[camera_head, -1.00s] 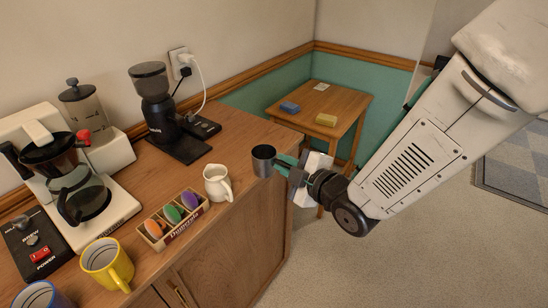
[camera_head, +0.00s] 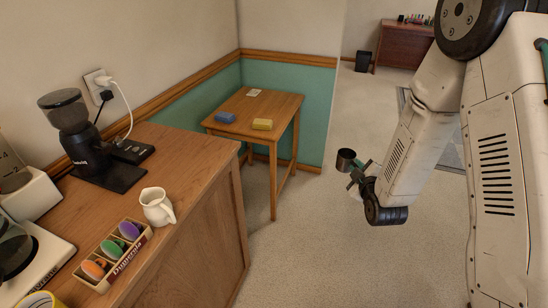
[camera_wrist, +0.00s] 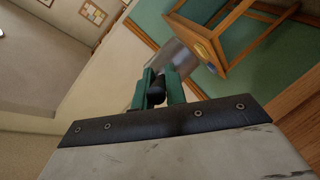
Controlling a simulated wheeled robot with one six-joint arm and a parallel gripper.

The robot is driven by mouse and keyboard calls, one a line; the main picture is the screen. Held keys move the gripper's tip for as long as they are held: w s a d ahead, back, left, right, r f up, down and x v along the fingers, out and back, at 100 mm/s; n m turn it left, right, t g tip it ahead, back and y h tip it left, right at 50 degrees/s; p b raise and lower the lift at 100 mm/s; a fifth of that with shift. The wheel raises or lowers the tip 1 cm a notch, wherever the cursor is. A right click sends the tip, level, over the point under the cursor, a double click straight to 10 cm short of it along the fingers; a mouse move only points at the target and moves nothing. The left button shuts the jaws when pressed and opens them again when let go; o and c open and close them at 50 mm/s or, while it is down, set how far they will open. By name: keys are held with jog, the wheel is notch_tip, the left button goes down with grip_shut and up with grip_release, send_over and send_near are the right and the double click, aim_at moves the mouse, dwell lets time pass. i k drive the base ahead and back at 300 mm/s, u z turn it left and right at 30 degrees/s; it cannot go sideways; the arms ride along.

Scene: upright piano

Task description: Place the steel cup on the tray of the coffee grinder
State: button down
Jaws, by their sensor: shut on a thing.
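The steel cup (camera_head: 346,160) is dark grey and held in the air over the carpet, to the right of the counter. My gripper (camera_head: 361,172) is shut on it. In the wrist view the green jaws (camera_wrist: 158,88) close on the cup's dark handle, and the cup (camera_wrist: 178,62) shows beyond them, blurred. The coffee grinder (camera_head: 78,132) is black and stands at the back of the wooden counter. Its dark tray (camera_head: 112,178) is in front of it and looks empty. Cup and grinder are well apart.
A white creamer jug (camera_head: 156,206) and a box of coloured pods (camera_head: 111,258) stand on the counter (camera_head: 190,165). A plug strip (camera_head: 133,151) is beside the grinder. A small wooden table (camera_head: 250,112) holds a blue and a yellow block. Carpet beside the counter is free.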

aim_at(135, 176)
jog(key=z, duration=1.05)
jog(key=k, duration=1.5)
jog(key=u, duration=0.75)
jog(key=i, duration=1.65)
